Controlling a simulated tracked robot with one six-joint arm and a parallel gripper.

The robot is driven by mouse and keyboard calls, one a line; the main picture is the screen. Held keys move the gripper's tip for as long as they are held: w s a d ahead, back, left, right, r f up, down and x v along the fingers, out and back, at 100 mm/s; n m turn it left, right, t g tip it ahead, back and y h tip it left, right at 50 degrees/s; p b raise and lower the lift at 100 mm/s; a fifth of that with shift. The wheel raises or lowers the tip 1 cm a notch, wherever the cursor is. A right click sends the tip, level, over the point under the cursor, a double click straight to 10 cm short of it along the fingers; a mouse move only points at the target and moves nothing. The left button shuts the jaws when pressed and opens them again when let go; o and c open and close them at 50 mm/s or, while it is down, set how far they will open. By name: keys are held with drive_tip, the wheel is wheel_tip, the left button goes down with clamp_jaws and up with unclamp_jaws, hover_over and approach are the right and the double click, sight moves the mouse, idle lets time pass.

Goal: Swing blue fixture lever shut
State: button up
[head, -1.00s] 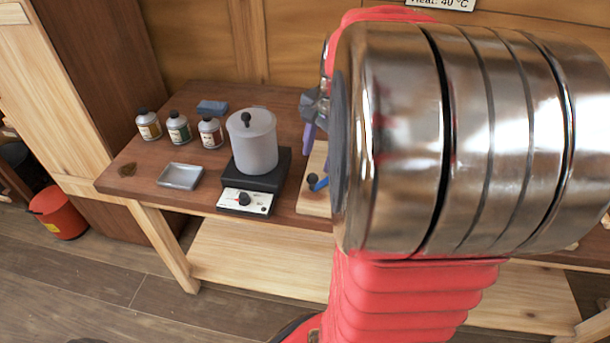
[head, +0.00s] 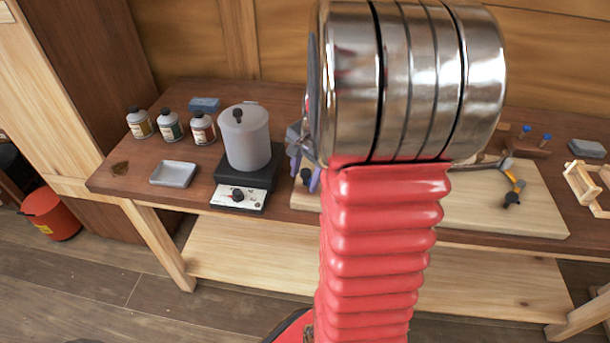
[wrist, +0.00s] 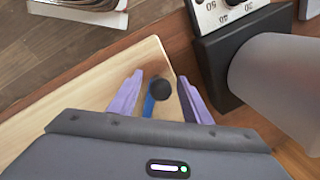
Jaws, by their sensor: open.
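The blue fixture lever (wrist: 149,104) shows in the wrist view as a short blue bar ending in a round dark knob (wrist: 161,88), near the end of a pale wooden board (wrist: 75,113). My gripper (wrist: 159,80) is open, with one purple finger on each side of the lever and knob. I cannot tell whether either finger touches them. In the head view my gripper (head: 306,183) is low at the board's left end, around the dark knob. My arm and the fingers hide the blue bar and the fixture there.
A hotplate (head: 240,190) with a lidded pot (head: 246,140) stands close left of my gripper. Several bottles (head: 171,126) and a grey tray (head: 174,174) are farther left. A yellow lever (head: 515,182) with a dark knob is on the board's right part. A wooden rack (head: 583,187) stands at far right.

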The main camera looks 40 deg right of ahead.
drive_tip(key=shift+c, duration=0.5)
clamp_jaws()
